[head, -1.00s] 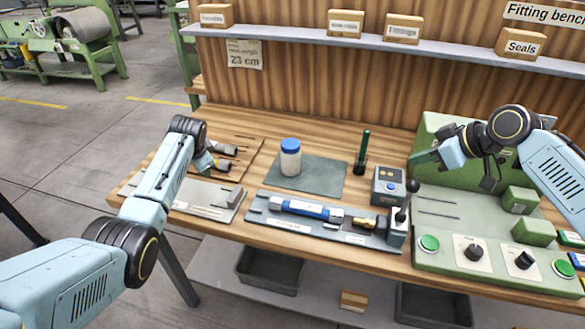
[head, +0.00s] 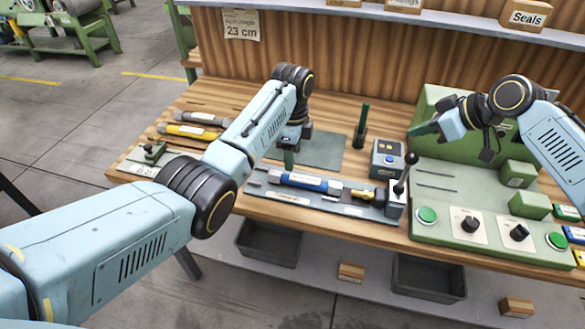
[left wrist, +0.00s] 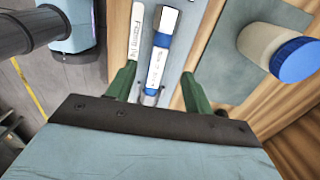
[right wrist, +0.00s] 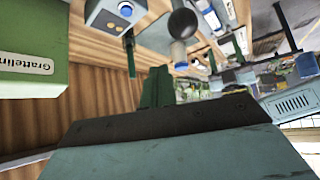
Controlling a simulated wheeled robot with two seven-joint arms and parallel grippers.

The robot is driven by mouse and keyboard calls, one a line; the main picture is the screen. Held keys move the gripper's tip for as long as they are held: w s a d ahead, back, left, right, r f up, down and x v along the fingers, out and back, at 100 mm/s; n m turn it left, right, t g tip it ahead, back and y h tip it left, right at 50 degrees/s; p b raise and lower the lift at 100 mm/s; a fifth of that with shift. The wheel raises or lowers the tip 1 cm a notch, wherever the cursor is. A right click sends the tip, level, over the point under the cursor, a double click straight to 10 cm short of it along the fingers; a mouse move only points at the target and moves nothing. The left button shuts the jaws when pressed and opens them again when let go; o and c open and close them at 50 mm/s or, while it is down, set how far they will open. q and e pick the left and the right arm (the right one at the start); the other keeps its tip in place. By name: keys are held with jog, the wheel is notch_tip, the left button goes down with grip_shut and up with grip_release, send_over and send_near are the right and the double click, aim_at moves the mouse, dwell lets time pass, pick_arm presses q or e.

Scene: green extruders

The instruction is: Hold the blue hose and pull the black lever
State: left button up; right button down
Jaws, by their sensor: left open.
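The blue hose (head: 303,182) lies in a grey fixture (head: 262,193) at the bench front. It has a white label and metal end fittings. In the left wrist view the hose (left wrist: 158,60) runs between the fingers of my left gripper (left wrist: 158,88), which is open and empty above it. In the head view my left gripper (head: 290,158) is near the hose's left end, partly hidden by its arm. The black lever (head: 404,174), with a ball knob, stands at the fixture's right end. My right gripper (head: 424,131) is shut and empty, above and right of the lever; the knob (right wrist: 183,22) shows in the right wrist view.
A white jar with a blue cap (left wrist: 290,58) stands beside my left gripper, on a grey-green mat (head: 325,148). A dark green post (head: 361,126) and a grey box with a blue button (head: 387,160) stand behind the fixture. A green panel (head: 470,190) is at right.

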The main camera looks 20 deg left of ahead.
aim_at(293, 176)
pick_arm(q)
notch_tip(293, 176, down, 8)
jog(key=shift+f, duration=0.2)
dwell(0.3)
jog(key=c, duration=1.1)
